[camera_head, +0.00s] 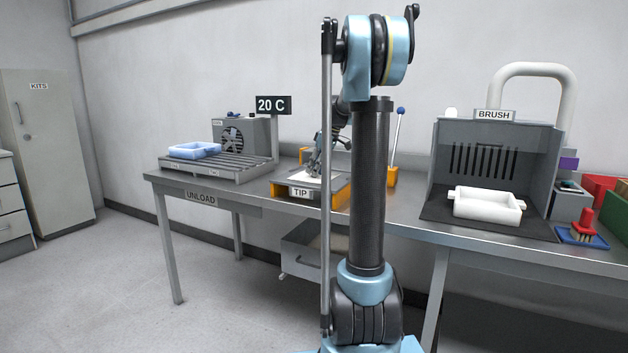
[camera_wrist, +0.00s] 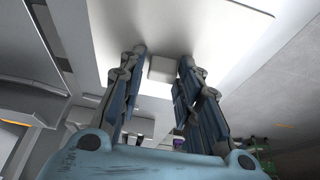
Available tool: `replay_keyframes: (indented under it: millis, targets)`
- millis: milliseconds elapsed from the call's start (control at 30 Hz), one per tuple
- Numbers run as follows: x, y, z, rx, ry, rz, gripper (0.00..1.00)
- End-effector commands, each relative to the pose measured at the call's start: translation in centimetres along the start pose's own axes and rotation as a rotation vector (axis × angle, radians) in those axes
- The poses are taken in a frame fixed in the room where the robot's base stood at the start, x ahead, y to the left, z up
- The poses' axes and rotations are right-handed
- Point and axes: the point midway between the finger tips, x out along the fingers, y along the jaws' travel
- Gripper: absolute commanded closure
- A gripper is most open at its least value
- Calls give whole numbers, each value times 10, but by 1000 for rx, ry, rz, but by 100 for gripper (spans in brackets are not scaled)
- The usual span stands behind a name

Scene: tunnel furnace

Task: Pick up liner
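A white piece (camera_head: 309,177), which looks like the liner, sits on the station labelled TIP (camera_head: 337,187), partly hidden by my gripper and arm. My gripper (camera_head: 317,170) points down at it. In the wrist view a broad white body (camera_wrist: 205,25) fills the top, with a small block-like tab (camera_wrist: 162,69) sticking out. The fingers of my gripper (camera_wrist: 163,65) stand apart on either side of this tab, with narrow gaps showing. A white tray with end tabs (camera_head: 487,208) sits in the booth labelled BRUSH (camera_head: 452,150); I cannot tell whether it is also a liner.
A pale blue tray (camera_head: 195,150) rests on the slatted rack (camera_head: 217,168) at left, beside a fan unit (camera_head: 238,138) and a "20 C" sign (camera_head: 273,105). A lever with a blue knob (camera_head: 396,140) stands behind my arm. A red-handled tool (camera_head: 584,225) is at right.

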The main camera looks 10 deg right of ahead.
Motion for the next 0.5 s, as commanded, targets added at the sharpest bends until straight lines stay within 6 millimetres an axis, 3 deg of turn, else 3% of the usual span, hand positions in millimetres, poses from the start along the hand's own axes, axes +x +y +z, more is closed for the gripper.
replay_keyframes:
  millis: [500]
  targets:
    - [-6,0,-2,0,-2,0,96]
